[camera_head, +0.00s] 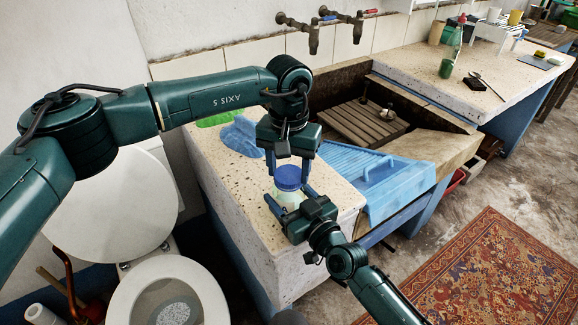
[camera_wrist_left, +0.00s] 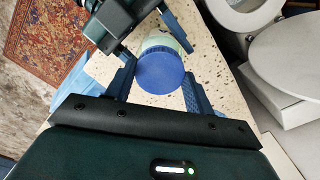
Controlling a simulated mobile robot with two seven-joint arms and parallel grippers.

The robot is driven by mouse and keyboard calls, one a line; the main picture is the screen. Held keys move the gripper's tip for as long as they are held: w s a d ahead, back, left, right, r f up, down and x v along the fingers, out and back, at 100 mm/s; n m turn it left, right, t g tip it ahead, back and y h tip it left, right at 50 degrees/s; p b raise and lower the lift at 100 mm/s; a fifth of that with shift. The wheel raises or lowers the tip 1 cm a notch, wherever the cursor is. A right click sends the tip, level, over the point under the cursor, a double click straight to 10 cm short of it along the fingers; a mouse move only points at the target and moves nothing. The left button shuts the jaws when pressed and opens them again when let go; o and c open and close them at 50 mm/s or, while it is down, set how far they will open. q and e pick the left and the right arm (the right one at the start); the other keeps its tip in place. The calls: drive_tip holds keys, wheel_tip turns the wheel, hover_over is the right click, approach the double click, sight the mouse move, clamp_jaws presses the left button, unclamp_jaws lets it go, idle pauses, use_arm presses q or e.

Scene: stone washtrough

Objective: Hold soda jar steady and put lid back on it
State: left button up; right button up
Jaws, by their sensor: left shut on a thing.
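The soda jar (camera_head: 287,199) stands upright on the speckled stone top, a pale glass jar with whitish content. It also shows in the left wrist view (camera_wrist_left: 163,41), partly behind the lid. The blue lid (camera_head: 288,177) is right over the jar's mouth; I cannot tell whether it is seated or slightly above. It is large in the left wrist view (camera_wrist_left: 160,73). My left gripper (camera_head: 287,172) comes down from above, its fingers shut on the lid's sides. My right gripper (camera_head: 290,200) reaches in from the front right, its fingers on both sides of the jar, seemingly closed on it.
A blue washboard (camera_head: 365,175) lies right of the jar, over the trough (camera_head: 350,105). A blue cloth (camera_head: 240,137) lies behind my left gripper. Brass taps (camera_head: 313,40) are on the wall. A toilet (camera_head: 165,290) stands at the left. A green bottle (camera_head: 447,66) stands far right.

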use_arm(q)
drive_tip(key=m, duration=0.4)
drive_tip(key=shift+m, duration=0.4)
drive_tip(key=o, duration=0.9)
drive_tip(key=shift+r, duration=0.15)
wheel_tip(320, 180, up, 4)
drive_tip(key=shift+r, duration=0.15)
drive_tip(key=shift+c, duration=0.2)
